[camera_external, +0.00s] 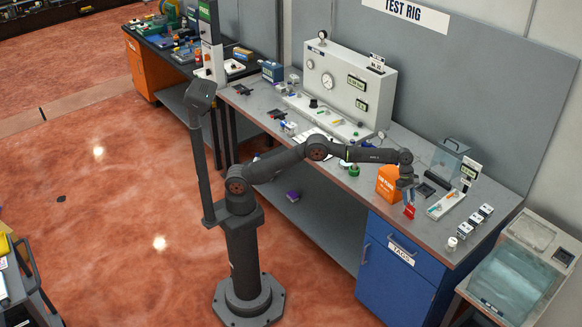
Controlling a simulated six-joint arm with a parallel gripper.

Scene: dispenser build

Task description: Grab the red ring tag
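A small red tag (409,211) shows directly below my gripper (408,197), over the front part of the grey bench top. The gripper points down, and its fingertips meet or overlap the tag's upper end in this view. The fingers are too small to tell whether they are shut on the tag or just above it. I cannot tell whether the tag hangs or rests on the bench. Its ring cannot be made out.
An orange box (389,183) stands just left of my gripper. A white tray (446,204) lies to the right, with several small white-topped blocks (474,217) beyond it. A clear case (448,160) stands behind. A blue cabinet (395,275) labelled TAGS is below.

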